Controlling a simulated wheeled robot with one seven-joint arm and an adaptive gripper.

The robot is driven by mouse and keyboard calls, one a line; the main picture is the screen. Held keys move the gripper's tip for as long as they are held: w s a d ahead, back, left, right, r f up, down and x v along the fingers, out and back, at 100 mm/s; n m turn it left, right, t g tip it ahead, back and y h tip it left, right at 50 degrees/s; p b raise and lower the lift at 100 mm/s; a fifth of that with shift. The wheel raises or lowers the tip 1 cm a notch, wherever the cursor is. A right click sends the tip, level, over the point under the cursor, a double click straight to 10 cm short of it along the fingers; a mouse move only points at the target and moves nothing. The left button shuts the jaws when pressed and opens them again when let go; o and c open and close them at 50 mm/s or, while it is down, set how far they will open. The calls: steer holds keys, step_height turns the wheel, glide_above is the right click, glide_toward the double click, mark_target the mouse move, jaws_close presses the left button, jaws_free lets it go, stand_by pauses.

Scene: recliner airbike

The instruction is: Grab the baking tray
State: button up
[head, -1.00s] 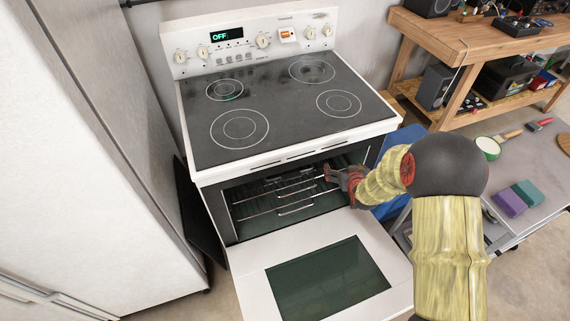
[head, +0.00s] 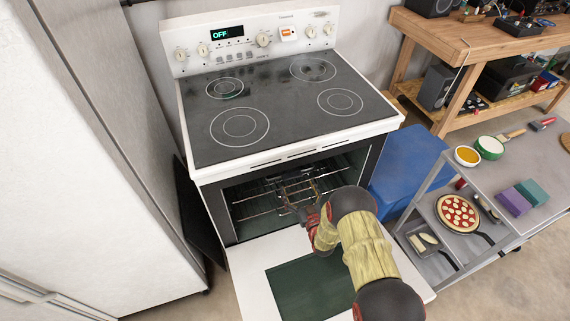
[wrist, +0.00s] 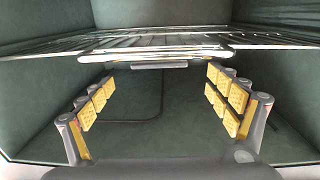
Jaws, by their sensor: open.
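The oven (head: 290,196) stands with its door folded down. A metal tray-like piece (wrist: 155,52) with a pale front edge and a small handle below it sits at the wire rack in the wrist view. I take it for the baking tray; its full outline cannot be made out. In the head view, my gripper (head: 302,192) reaches into the oven opening at the rack. In the wrist view, my gripper (wrist: 158,100) is open, with yellow-padded fingers wide apart and nothing between them. The tray's front edge lies beyond and slightly above the fingers, apparently untouched.
The oven door (head: 262,290) lies open below my arm. Oven walls (wrist: 285,75) close in at both sides. A fridge (head: 90,150) stands left. A cart (head: 505,215) with pizza and utensils and a blue bin (head: 408,165) are right.

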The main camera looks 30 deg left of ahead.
mark_target(293, 182)
steer(key=b+x, duration=0.1)
steer(key=x, duration=0.1)
steer(key=f+b+x, duration=0.1)
steer(key=x, duration=0.1)
steer(key=shift+w+a, duration=0.15)
steer(key=shift+w+a+r+b, duration=0.15)
steer(key=shift+w+a+b, duration=0.15)
steer(key=shift+a, duration=0.05)
steer(key=c, duration=0.3)
steer(key=c, duration=1)
